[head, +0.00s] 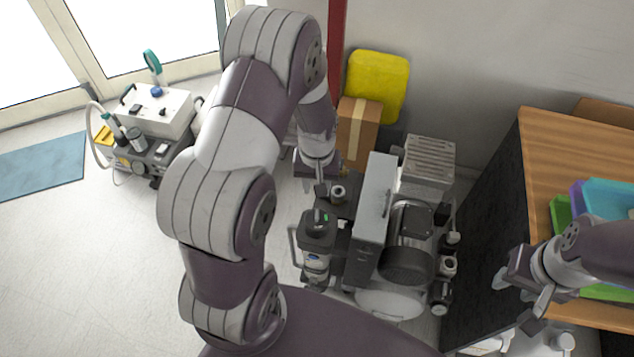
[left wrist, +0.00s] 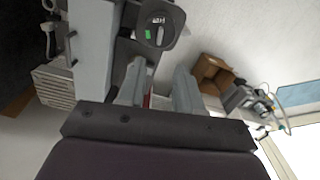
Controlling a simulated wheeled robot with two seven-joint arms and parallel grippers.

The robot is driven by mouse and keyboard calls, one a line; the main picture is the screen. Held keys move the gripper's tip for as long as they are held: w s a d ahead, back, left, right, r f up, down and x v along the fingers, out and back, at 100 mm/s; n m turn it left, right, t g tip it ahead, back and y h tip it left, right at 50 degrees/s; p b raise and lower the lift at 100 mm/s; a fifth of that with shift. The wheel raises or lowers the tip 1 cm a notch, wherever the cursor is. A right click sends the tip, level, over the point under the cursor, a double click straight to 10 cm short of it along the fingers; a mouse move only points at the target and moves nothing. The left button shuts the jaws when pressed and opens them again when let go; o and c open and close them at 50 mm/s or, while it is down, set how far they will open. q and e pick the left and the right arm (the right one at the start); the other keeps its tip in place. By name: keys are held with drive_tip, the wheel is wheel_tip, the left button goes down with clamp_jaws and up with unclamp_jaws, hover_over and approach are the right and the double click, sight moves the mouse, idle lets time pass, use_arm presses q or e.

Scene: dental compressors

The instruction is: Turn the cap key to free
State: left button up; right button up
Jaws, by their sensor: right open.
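The compressor unit (head: 375,215) stands on the floor in the middle of the head view. On its left side is a dark canister (head: 317,245) with a dark cap (head: 318,222) bearing a small green mark. In the left wrist view the dark round cap (left wrist: 160,24) with a green patch lies beyond my fingertips. My right gripper (head: 519,294) is open and empty beside the wooden desk.
The wooden-topped desk (head: 560,140) with coloured trays (head: 600,200) stands at the right. A brown box (head: 358,128) and a yellow object (head: 378,82) are behind the compressor by the wall. Another machine (head: 152,125) stands at the left. The floor between is clear.

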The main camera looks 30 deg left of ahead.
sight(317, 211)
use_arm(q)
drive_tip(key=f+b, duration=0.1)
drive_tip(key=f, duration=0.3)
drive_tip(key=f+b, duration=0.2)
drive_tip(key=f, duration=0.2)
drive_tip(key=f+b, duration=0.1)
drive_tip(key=f, duration=0.4)
drive_tip(key=shift+w+a+b, duration=0.15)
drive_tip(key=shift+w+b, duration=0.15)
drive_tip(key=shift+w, duration=0.1)
drive_tip(key=shift+r, duration=0.1)
clamp_jaws()
